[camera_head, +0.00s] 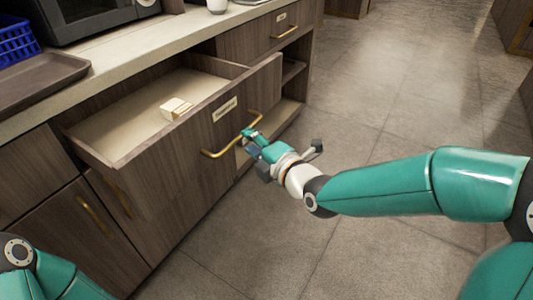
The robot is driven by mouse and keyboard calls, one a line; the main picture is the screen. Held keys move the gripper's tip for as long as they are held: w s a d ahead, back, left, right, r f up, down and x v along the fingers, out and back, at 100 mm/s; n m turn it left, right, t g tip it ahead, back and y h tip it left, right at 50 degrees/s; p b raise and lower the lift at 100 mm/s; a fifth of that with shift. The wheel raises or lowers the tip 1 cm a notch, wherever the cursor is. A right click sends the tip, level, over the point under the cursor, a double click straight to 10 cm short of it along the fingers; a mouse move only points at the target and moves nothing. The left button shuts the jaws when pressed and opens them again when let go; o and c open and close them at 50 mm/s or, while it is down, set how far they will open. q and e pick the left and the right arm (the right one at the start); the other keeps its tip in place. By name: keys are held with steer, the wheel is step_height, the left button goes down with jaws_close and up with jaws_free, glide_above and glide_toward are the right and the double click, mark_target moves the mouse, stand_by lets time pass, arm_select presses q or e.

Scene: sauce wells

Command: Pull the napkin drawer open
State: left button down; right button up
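The open drawer (150,162) stands pulled out from the brown wooden cabinet, with a cream label (224,109) on its front. A small stack of pale napkins (176,107) lies inside it. The drawer's brass bar handle (222,151) runs along the front. My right gripper (250,140) is at the right end of this handle, with its fingertips close to the bar. Whether the fingers close around the bar cannot be made out. Of my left arm only a part shows at the lower left, and its gripper is out of view.
On the counter are a brown tray (38,82), a blue basket (16,42), a dark appliance (95,15) and a white cup (217,5). Another labelled drawer (262,36) is shut to the right. The tiled floor (370,90) in front is clear.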

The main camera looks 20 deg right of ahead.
steer(key=v, duration=0.6)
steer(key=shift+s, duration=0.35)
steer(key=shift+d, duration=0.1)
